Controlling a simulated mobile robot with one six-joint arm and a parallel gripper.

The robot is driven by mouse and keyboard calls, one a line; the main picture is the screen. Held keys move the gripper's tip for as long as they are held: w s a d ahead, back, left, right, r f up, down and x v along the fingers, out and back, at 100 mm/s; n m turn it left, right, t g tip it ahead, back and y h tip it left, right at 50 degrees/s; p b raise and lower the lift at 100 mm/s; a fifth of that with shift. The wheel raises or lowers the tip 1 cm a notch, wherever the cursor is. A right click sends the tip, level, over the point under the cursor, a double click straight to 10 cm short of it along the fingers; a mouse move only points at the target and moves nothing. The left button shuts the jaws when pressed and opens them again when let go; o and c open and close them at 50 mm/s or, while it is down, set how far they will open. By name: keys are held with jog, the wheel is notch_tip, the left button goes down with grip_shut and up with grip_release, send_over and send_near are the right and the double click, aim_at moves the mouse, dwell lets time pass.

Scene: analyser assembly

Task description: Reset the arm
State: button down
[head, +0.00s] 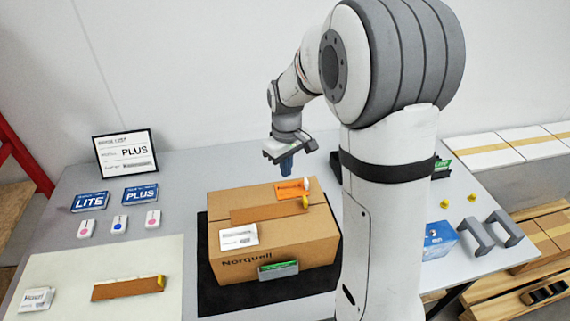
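My arm reaches over the table from the right, and my gripper (287,163) points down above the back part of a closed cardboard box (308,243). The dark blue shape at the gripper's tip is small; I cannot tell whether its fingers are apart or hold anything. The tip appears clear of the box top. On the box lie an orange piece (290,190), a brown strip (262,213) and a white label card (239,237). A green-topped grey block (278,270) is at its front face.
The box stands on a black mat (208,300). To the left are a framed PLUS sign (125,153), LITE (90,202) and PLUS (140,193) cards, and several white devices (120,224). A pale mat (70,262) holds another brown strip (124,289). Grey brackets (477,238) stand right.

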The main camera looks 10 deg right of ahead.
jog(key=s+d+r+m+t, duration=0.1)
jog(key=s+r+m, duration=0.2)
jog(key=s, duration=0.8)
jog(key=s+d+r+m+t, duration=0.1)
jog(key=s+r+m+t, duration=0.1)
jog(key=s+r, duration=0.4)
jog(key=shift+s+d+r+m, duration=0.2)
jog(key=shift+s+m, duration=0.3)
jog(key=shift+s, duration=1.85)
